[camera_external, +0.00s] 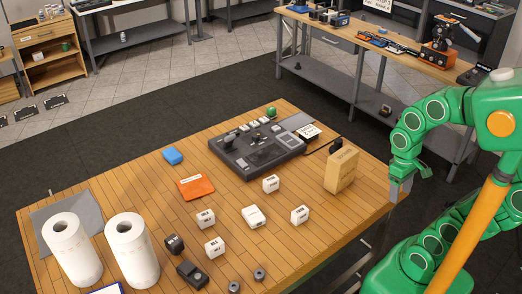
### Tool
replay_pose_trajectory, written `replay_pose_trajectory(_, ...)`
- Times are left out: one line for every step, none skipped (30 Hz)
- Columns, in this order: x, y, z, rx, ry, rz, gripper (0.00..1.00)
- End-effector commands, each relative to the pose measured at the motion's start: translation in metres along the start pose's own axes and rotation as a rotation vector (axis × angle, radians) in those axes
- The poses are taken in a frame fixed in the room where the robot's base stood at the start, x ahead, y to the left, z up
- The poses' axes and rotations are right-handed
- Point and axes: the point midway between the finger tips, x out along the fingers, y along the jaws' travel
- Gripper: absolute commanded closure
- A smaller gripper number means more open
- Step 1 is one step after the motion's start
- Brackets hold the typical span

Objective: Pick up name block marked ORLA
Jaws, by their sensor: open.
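Several white blocks with dark lettering stand on the wooden table (130,187). One is near the middle (271,184), one to the right (299,215), one between (254,217) and two on the left (205,219), (215,247). The print is too small to tell for certain which reads ORLA. My gripper (400,190) is open and empty at the right edge of the table, apart from the blocks and to the right of them all.
A tan box (341,171) stands between my gripper and the blocks. A dark grey device (257,148) is behind them. Two white rolls (71,250), (132,250) stand at left. An orange pad (195,188), blue item (172,155) and black items (192,274) lie around.

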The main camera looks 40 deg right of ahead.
Motion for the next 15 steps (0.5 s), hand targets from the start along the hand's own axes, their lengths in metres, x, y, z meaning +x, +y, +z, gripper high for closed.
replay_pose_trajectory(0.000,-0.002,-0.001,0.000,0.000,-0.004,0.36)
replay_pose_trajectory(0.000,-0.003,-0.003,0.000,0.000,-0.009,0.36)
replay_pose_trajectory(0.000,-0.007,-0.005,0.000,-0.001,-0.019,0.36)
replay_pose_trajectory(0.000,-0.011,-0.008,0.000,-0.001,-0.030,0.36)
replay_pose_trajectory(-0.001,-0.016,-0.012,0.000,-0.002,-0.042,0.36)
replay_pose_trajectory(-0.001,-0.025,-0.018,0.002,-0.002,-0.064,0.36)
replay_pose_trajectory(-0.002,-0.032,-0.022,0.004,-0.002,-0.084,0.36)
replay_pose_trajectory(-0.003,-0.040,-0.028,0.006,-0.002,-0.105,0.36)
replay_pose_trajectory(-0.004,-0.052,-0.035,0.010,-0.003,-0.136,0.36)
replay_pose_trajectory(-0.005,-0.061,-0.042,0.016,-0.005,-0.159,0.36)
replay_pose_trajectory(-0.006,-0.070,-0.048,0.021,-0.006,-0.182,0.36)
replay_pose_trajectory(-0.008,-0.082,-0.055,0.029,-0.008,-0.215,0.36)
replay_pose_trajectory(-0.009,-0.090,-0.061,0.035,-0.010,-0.238,0.36)
replay_pose_trajectory(-0.011,-0.100,-0.066,0.042,-0.014,-0.263,0.36)
replay_pose_trajectory(-0.012,-0.111,-0.072,0.054,-0.023,-0.294,0.36)
